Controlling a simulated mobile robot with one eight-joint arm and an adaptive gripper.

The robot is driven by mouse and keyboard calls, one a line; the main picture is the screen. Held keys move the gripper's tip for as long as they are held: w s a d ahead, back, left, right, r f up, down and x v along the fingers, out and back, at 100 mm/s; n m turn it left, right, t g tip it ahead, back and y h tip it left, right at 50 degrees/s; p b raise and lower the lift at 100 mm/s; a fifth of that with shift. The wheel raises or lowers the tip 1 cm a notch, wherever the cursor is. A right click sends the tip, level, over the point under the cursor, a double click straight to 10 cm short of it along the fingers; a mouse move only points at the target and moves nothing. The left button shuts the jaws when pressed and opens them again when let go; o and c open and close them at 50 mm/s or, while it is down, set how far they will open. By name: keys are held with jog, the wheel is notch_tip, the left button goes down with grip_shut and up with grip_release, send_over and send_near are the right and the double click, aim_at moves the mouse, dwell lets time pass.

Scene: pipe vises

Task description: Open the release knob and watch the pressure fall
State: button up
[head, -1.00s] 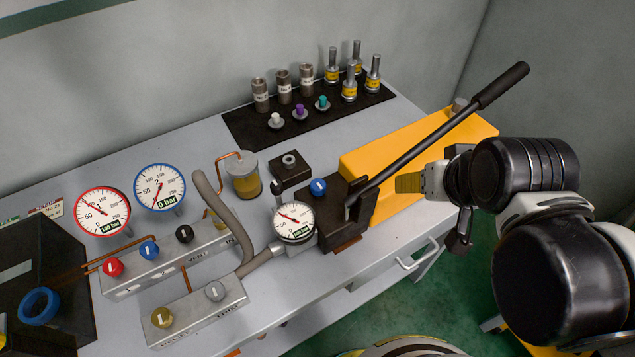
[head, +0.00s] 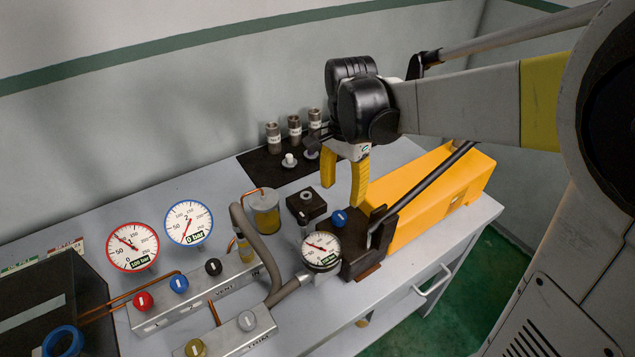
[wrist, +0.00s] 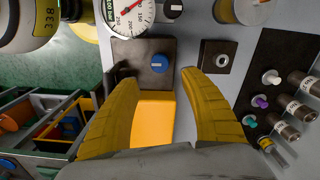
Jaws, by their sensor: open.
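The blue release knob (head: 339,218) sits on top of the dark block (head: 360,228) at the front of the yellow hand pump (head: 425,205). In the wrist view the blue knob (wrist: 159,63) with its white line lies between and just beyond my yellow fingertips. My gripper (head: 342,192) is open and empty, pointing down above the knob, apparently not touching it. The pump's gauge (head: 321,250) is beside the block; its needle points up-left. The red-rimmed gauge 1 (head: 132,247) reads about 100 bar. The blue-rimmed gauge 2 (head: 188,222) reads 0 bar.
The black pump handle (head: 425,185) slants up behind the block. A grey hose (head: 266,250) and the manifold with red (head: 143,301), blue and black knobs stand left. A dark mat (head: 262,165) holds fittings behind. A small dark block (head: 306,204) stands near my fingers.

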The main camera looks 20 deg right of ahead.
aim_at(340, 214)
notch_tip(340, 214, down, 9)
jog(key=b, duration=0.3)
grip_shut()
